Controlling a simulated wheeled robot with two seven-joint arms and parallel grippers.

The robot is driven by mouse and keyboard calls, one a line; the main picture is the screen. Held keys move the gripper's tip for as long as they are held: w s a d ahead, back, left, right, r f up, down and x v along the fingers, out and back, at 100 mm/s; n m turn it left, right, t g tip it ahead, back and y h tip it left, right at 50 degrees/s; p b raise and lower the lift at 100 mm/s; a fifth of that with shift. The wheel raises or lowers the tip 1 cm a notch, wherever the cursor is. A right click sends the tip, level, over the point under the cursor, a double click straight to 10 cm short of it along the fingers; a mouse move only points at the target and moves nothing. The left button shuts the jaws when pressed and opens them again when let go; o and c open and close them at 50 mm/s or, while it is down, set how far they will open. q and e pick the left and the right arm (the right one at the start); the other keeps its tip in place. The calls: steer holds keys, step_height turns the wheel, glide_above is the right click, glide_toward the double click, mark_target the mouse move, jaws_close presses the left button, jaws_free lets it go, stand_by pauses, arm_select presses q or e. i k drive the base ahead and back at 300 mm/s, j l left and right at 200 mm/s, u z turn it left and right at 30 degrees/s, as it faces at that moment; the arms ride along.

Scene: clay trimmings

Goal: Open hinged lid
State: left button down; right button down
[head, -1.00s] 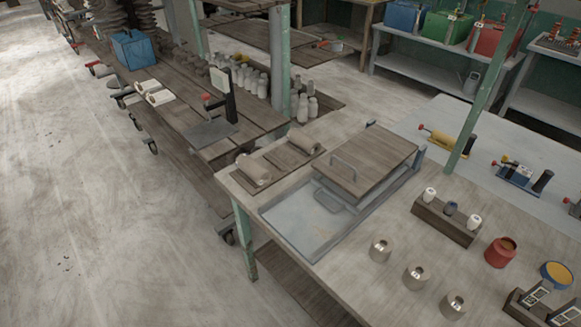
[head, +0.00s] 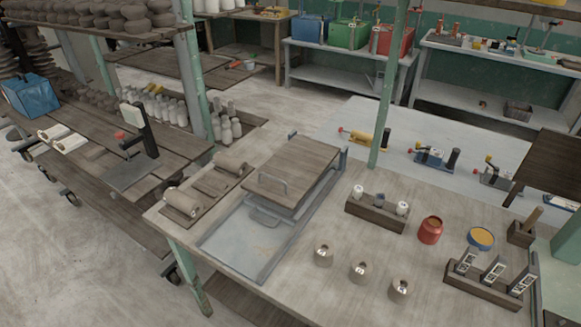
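A brown wood-topped hinged lid (head: 296,170) with a metal bar handle (head: 272,183) lies over the back part of a shallow grey metal tray (head: 222,254) on the workbench. The lid looks shut, lying nearly flat, with its handle at the near-left end. Blue-grey brackets show at its far end. The front of the tray is uncovered and looks empty. Neither of my grippers is in view.
Clay rolls on boards (head: 183,202) lie left of the tray. Several small metal cylinders (head: 358,272) stand to its right, with a wooden holder (head: 376,213), a red pot (head: 430,229) and a yellow-topped tin (head: 481,238). A green post (head: 385,100) rises behind.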

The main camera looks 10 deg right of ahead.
mark_target(286, 177)
steer(key=i+j, duration=0.2)
steer(key=j, duration=0.25)
steer(key=i+j+z, duration=0.15)
steer(key=j, duration=0.15)
steer(key=i+j+z, duration=0.2)
steer(key=j, duration=0.15)
steer(key=j+z, duration=0.15)
steer(key=j, duration=0.15)
steer(key=i+j+z, duration=0.2)
steer(key=j, duration=0.15)
steer(key=k, duration=0.1)
